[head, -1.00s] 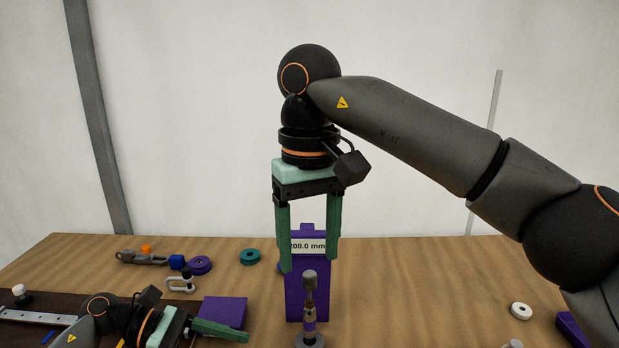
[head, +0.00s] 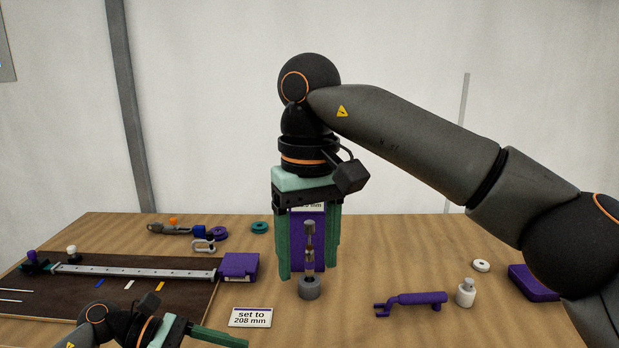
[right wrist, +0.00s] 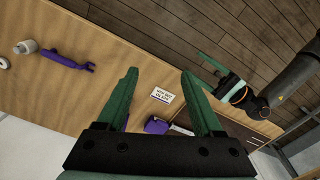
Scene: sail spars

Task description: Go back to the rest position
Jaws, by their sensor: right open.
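My right gripper (head: 309,274) hangs pointing down in the middle of the head view, open and empty, its two green fingers apart. In the right wrist view its fingertips (right wrist: 159,74) stand apart with nothing between them. My left gripper (head: 208,337) is low at the bottom edge of the head view, partly cut off. In the right wrist view the left gripper (right wrist: 211,74) shows two separated green fingers with nothing between them.
Beyond my right gripper stand a metal-topped post (head: 309,289) and a purple block (head: 308,222). A dark board (head: 80,303) carries a rail (head: 140,271) ending at a purple box (head: 239,267). A "set to 208 mm" card (head: 250,317), purple tool (head: 415,300) and white bottle (head: 466,293) lie on the table.

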